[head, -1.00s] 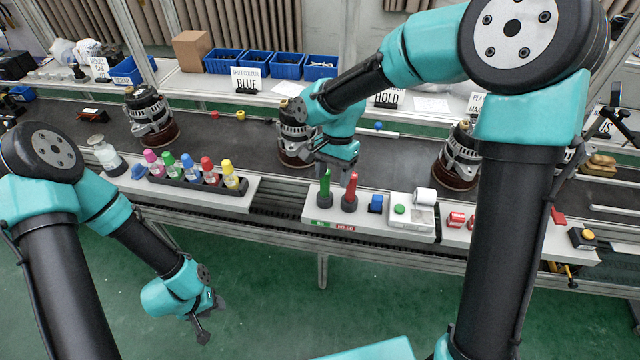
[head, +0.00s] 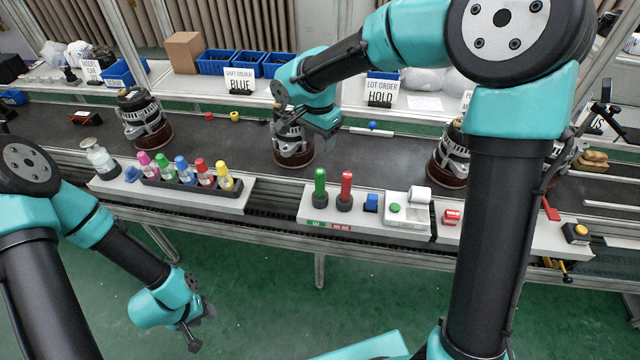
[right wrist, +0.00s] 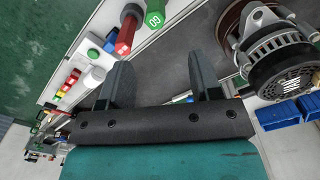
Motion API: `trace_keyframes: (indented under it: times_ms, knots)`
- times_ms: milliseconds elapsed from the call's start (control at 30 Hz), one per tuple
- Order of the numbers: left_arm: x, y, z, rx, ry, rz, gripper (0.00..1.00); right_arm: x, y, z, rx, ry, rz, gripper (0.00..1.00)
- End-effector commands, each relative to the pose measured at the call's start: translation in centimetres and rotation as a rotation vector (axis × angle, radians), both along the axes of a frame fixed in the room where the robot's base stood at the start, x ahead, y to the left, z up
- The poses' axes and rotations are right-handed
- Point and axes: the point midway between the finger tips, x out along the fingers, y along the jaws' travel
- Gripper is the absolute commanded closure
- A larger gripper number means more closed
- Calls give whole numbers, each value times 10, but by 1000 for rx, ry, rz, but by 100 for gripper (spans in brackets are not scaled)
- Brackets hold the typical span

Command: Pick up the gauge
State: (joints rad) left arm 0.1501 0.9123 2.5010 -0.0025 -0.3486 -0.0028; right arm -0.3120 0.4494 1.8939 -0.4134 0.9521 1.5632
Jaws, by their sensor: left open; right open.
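A green gauge (head: 320,184) and a red gauge (head: 346,186) stand upright in dark round holders on the white front shelf, above a green and a red label. In the right wrist view the green gauge (right wrist: 154,14) has white lettering on its end, and the red gauge (right wrist: 127,32) is beside it. My right gripper (head: 326,128) is above and behind the gauges, close to the middle alternator (head: 293,145). Its fingers (right wrist: 160,72) are apart with nothing between them. My left gripper (head: 198,328) is open and empty, low over the green floor.
A blue block (head: 371,203), a device with a green button (head: 408,208) and a red block (head: 452,217) stand right of the gauges. A black rack of coloured bottles (head: 190,183) is on the left. Other alternators (head: 146,120) sit on the dark conveyor (head: 230,140).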

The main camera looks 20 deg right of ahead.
Motion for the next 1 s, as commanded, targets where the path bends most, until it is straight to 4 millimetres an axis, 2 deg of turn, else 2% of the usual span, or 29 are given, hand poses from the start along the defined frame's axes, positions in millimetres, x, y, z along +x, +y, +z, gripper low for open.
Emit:
trace_keyframes:
  times_ms: [300, 500, 1000]
  knots:
    - [0, 0, 0, 0, 0, 0, 57, -1, -1, -57, -1, 4, -1, 42]
    - [0, 0, 0, 0, 0, 0, 57, -1, 0, -83, 0, 2, 0, 42]
    - [0, 0, 0, 0, 0, 0, 57, -2, -1, -93, 0, 1, -1, 42]
